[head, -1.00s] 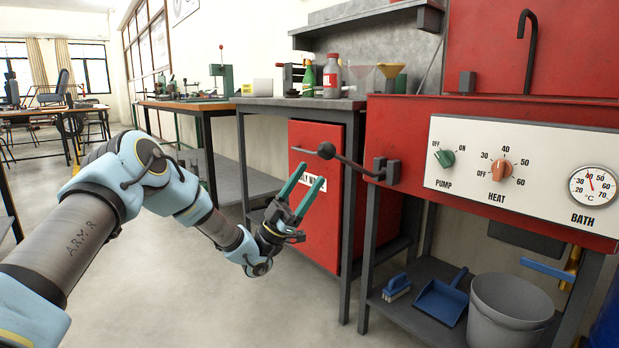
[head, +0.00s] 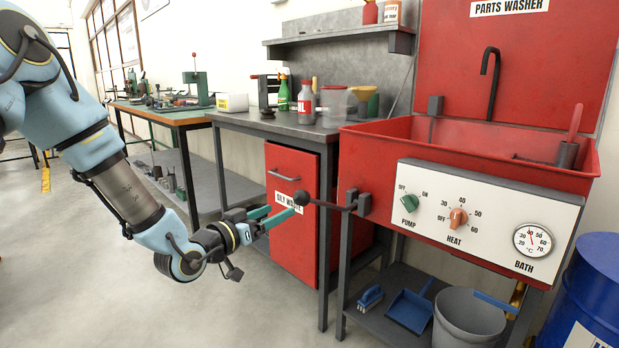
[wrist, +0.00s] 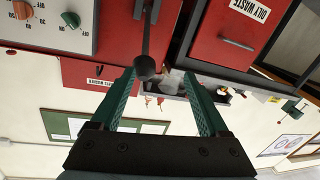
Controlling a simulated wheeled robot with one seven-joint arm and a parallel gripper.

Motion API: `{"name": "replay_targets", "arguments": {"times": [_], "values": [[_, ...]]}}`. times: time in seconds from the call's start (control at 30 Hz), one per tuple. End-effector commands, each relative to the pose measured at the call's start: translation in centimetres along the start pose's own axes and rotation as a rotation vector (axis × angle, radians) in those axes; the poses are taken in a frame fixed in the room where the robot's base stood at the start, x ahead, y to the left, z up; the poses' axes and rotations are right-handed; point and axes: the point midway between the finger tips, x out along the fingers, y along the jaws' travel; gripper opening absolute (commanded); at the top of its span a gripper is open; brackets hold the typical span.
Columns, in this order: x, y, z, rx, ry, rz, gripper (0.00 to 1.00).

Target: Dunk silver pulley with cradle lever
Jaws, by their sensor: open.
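The cradle lever is a dark rod with a black ball knob (head: 301,198), sticking out left from a bracket on the left end of the red parts washer (head: 480,150). My gripper (head: 282,212) is open and empty, its teal fingers pointing right at the knob. In the wrist view the knob (wrist: 146,66) shows at the fingertips (wrist: 158,74), between their lines and closer to the left finger. I cannot tell whether the knob is inside the jaws or just beyond them. I do not see the silver pulley; the front wall hides most of the basin floor.
A grey bench (head: 240,120) with a red oily waste cabinet (head: 280,225) stands behind the knob. A grey bucket (head: 468,322) and blue dustpan (head: 410,308) lie on the low shelf. A blue drum (head: 592,275) stands at right. Floor at left is clear.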

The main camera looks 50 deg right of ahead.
Motion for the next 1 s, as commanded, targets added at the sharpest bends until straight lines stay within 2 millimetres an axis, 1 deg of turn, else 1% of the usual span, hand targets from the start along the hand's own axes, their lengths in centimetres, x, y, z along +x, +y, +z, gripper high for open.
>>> {"name": "replay_targets", "arguments": {"times": [0.03, 0.1, 0.27, 0.37, 0.7, 0.83, 1.0], "values": [[-0.1, 1.0, -0.9, -0.014, 0.003, 0.011, 0.78], [-0.1, 1.9, -1.2, -0.029, 0.009, 0.022, 0.78], [0.6, 2.4, -1.2, -0.039, 0.014, 0.031, 0.78], [1.8, 2.5, -1.2, -0.038, 0.016, 0.032, 0.78], [8.0, 2.6, -1.3, -0.038, 0.016, 0.031, 0.78], [9.6, 2.7, -1.3, -0.038, 0.015, 0.031, 0.78], [10.6, 2.7, -1.3, -0.037, 0.016, 0.03, 0.78]]}}
